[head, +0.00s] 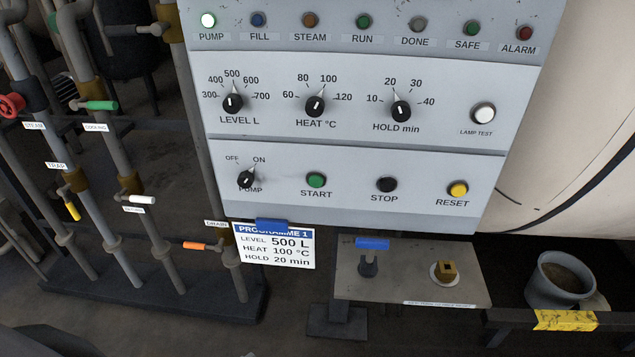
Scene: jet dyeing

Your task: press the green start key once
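The green start key (316,180) is a round button above the label START, on the lower part of the grey control panel (290,215). To its left is the pump switch (246,179), its pointer turned toward ON. To its right are the black stop key (387,184) and the yellow reset key (458,189). In the top row the pump lamp (208,20) is lit white, and the run lamp (363,20) looks dark green. Neither of my grippers shows in the head view.
A programme card (274,246) hangs below the panel. A grey bucket (560,281) stands at the right. Pipes with coloured valve handles (101,105) fill the left. Nothing blocks the panel's front.

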